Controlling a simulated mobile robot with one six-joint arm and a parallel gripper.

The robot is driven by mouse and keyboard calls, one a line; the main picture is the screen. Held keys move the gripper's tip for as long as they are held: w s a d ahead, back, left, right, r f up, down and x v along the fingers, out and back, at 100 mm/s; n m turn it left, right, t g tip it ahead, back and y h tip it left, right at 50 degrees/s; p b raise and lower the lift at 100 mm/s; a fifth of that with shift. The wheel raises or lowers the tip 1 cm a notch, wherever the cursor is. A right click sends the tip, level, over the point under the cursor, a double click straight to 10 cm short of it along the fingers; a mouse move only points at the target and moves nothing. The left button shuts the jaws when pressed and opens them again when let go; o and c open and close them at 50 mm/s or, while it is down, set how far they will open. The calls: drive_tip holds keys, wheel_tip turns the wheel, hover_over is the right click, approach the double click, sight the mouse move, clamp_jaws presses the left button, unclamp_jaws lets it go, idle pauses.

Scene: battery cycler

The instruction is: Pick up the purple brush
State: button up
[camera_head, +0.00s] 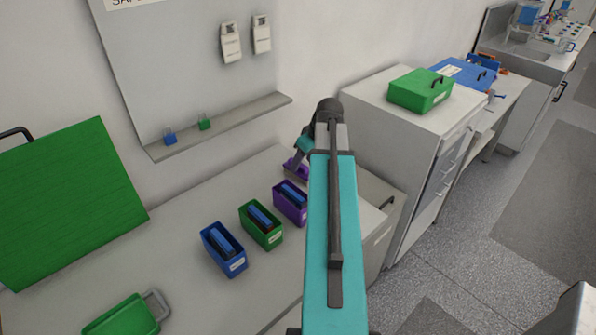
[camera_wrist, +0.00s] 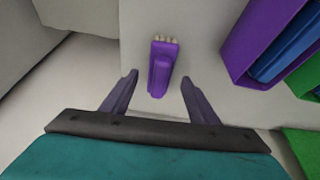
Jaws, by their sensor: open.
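The purple brush (camera_wrist: 160,68) lies on the pale counter in the wrist view, its pale bristle tufts at the far end and its handle toward me. My gripper (camera_wrist: 159,78) is open, with one finger on each side of the handle and visible gaps to both. I cannot tell how high the fingers are above the counter. In the head view my arm reaches over the counter's far right end. A purple patch (camera_head: 296,171) shows under the wrist there, but I cannot tell brush from fingers.
A purple bin (camera_head: 290,203) stands close by, also at the wrist view's upper right (camera_wrist: 262,42). A green bin (camera_head: 261,225) and a blue bin (camera_head: 224,249) follow leftward. A wall shelf (camera_head: 225,125) is behind. A white cabinet (camera_head: 385,105) stands to the right.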

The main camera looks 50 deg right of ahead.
idle(0.3)
drive_tip(key=shift+w+p+x, duration=0.25)
drive_tip(key=shift+p+x, duration=0.8)
drive_tip(key=shift+x, duration=0.35)
drive_tip(key=shift+p+x, duration=0.3)
drive_tip(key=shift+x, duration=0.8)
drive_tip(key=c, duration=1.2)
drive_tip(key=shift+r, duration=0.1)
drive_tip(key=shift+r+b, duration=1.65)
drive_tip(key=shift+r, duration=3.3)
